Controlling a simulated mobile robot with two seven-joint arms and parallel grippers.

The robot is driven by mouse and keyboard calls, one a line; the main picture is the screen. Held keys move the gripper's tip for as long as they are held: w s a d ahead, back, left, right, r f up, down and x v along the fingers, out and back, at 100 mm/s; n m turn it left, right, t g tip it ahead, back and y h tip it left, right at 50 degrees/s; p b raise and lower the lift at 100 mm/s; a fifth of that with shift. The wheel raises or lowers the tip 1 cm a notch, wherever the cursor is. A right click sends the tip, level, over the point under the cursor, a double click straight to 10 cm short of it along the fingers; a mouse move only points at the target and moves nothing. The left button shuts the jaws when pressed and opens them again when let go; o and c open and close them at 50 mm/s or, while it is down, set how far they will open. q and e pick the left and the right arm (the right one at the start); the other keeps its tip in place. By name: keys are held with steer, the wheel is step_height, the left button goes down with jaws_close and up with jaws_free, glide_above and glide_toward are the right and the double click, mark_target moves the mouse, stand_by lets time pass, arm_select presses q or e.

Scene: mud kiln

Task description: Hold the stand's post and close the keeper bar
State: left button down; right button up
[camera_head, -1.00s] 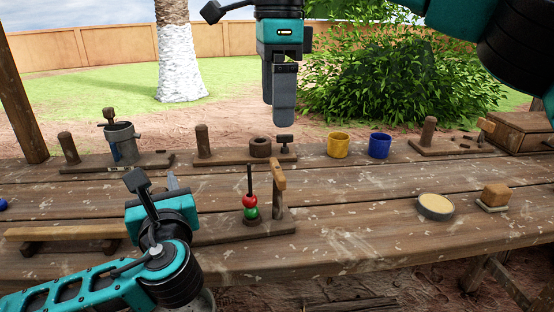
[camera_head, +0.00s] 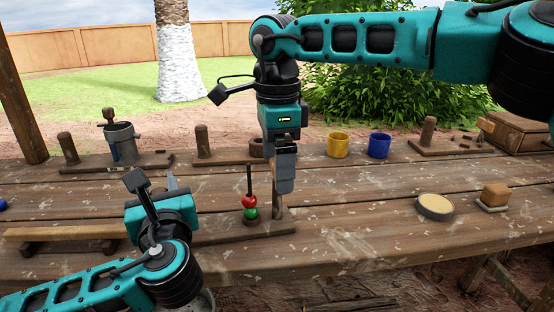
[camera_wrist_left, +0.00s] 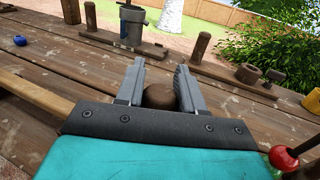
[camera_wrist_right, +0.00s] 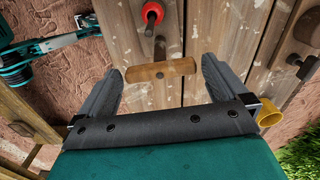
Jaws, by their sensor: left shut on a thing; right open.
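The stand's base board (camera_head: 255,230) lies at the front of the bench. A dark rod (camera_head: 249,178) rises from it through a red bead (camera_head: 249,201) and a green bead (camera_head: 251,213). My left gripper (camera_wrist_left: 161,72) is shut on the stand's round-topped post (camera_wrist_left: 160,96); my wrist hides that post in the head view. The wooden keeper bar (camera_wrist_right: 160,70) sits on an upright (camera_head: 278,210) right of the beads, lying crosswise, not over the rod. My right gripper (camera_head: 284,184) points down, open, with the bar between its fingers; contact cannot be told. It hides the bar in the head view.
A yellow cup (camera_head: 338,145) and a blue cup (camera_head: 379,145) stand behind to the right. A round dish (camera_head: 435,206) and a wooden block (camera_head: 495,194) are at the right. Other post boards line the back. The bench between stand and dish is clear.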

steer(key=c, duration=0.9)
steer(key=shift+o, duration=0.2)
steer(key=shift+m, duration=0.4)
steer(key=m, duration=0.3)
steer(key=shift+m, duration=0.3)
steer(key=m, duration=0.8)
steer(key=shift+m, duration=2.2)
steer(key=shift+w, duration=0.1)
